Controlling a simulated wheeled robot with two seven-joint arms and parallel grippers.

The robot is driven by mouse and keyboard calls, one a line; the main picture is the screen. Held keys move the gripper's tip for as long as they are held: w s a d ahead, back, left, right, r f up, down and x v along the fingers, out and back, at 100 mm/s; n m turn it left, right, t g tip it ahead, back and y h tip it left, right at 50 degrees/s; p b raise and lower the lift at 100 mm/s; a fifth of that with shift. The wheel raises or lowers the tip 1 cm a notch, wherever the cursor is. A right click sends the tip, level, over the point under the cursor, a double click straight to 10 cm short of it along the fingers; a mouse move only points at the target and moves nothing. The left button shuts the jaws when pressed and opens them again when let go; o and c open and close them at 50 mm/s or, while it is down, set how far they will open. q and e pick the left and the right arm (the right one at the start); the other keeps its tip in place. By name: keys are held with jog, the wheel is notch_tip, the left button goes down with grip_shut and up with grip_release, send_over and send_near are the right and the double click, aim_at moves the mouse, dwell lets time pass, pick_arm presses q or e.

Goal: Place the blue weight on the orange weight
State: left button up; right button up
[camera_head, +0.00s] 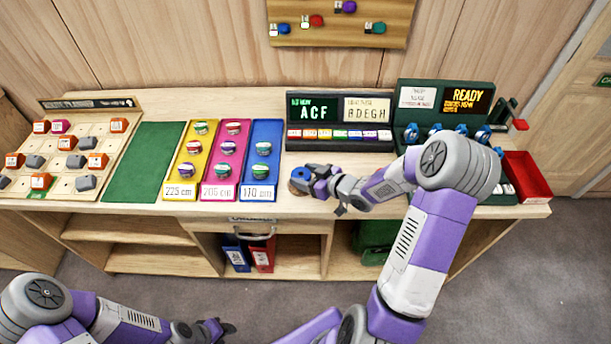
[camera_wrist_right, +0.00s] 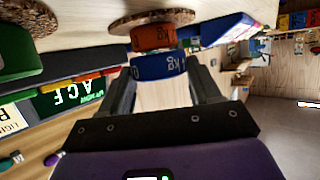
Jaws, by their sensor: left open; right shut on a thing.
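My right gripper (camera_wrist_right: 163,92) is shut on the blue weight (camera_wrist_right: 158,67), with one finger on each side of it. The orange weight (camera_wrist_right: 153,37) rests against a round cork disc (camera_wrist_right: 178,18) in the upside-down right wrist view. The blue weight is lined up over the orange weight, close against it; whether they touch, I cannot tell. In the head view the blue weight (camera_head: 299,173) shows at the tips of my right gripper (camera_head: 308,180), near the counter's front; the orange weight is mostly hidden there. My left gripper (camera_head: 222,329) is open and empty, low in front of the counter.
A green weight (camera_wrist_right: 16,52) stands on another cork disc nearby. The ACF sign board (camera_head: 338,122) stands behind my right gripper. Yellow, pink and blue trays (camera_head: 262,130) with round items lie to the left. A red tray (camera_head: 526,176) is at the right end.

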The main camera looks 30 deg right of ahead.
jog(key=shift+f, duration=0.15)
jog(key=o, duration=1.4)
jog(key=shift+r, duration=0.2)
jog(key=p+v, duration=0.3)
jog(key=v, duration=0.9)
jog(key=shift+s+f, duration=0.1)
jog(key=shift+f, duration=0.05)
